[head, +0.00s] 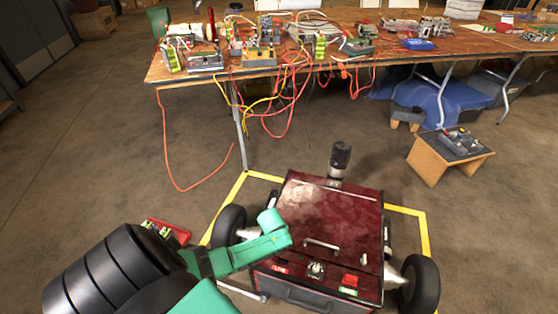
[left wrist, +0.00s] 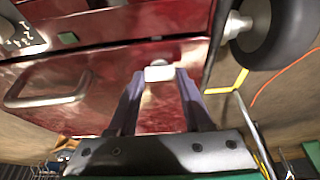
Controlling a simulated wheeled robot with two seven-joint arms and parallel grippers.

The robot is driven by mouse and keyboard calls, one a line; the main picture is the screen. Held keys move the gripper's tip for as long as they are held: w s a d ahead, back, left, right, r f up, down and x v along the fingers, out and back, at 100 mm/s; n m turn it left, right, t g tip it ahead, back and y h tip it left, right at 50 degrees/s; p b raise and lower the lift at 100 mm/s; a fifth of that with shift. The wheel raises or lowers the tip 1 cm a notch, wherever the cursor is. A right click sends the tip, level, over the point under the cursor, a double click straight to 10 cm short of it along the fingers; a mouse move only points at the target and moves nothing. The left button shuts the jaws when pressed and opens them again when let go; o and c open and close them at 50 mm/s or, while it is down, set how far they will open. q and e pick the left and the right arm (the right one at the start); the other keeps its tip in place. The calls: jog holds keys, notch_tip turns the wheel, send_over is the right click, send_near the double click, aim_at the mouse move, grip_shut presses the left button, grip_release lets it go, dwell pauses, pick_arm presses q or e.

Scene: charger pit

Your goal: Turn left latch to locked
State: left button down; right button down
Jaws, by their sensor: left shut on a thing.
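A dark red wheeled box (head: 330,215) stands on the floor in the head view, with a handle and controls on top. The left latch (left wrist: 159,73) is a small pale block high on this face, near the wheel side. My left gripper (left wrist: 160,82) is shut on the latch, one purple finger on each side. The latch's long side lies across the wrist picture; I cannot tell whether it is locked. In the head view, my green arm hides the latch and fingertips. My right gripper is not in view.
Yellow tape (head: 426,235) surrounds the box. A cluttered workbench (head: 395,70) with hanging cables stands behind; open floor lies between.

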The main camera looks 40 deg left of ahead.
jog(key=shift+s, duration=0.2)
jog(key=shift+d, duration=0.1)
pick_arm(q)
jog(key=shift+c, duration=1.6)
grip_release()
jog(key=shift+r, duration=0.1)
jog(key=p+v, duration=0.4)
jog(key=v, duration=0.1)
jog(key=shift+w+r, duration=0.1)
jog(key=shift+r, duration=0.1)
jog(key=p+v, duration=0.3)
jog(key=v, duration=0.6)
jog(key=shift+p, duration=0.4)
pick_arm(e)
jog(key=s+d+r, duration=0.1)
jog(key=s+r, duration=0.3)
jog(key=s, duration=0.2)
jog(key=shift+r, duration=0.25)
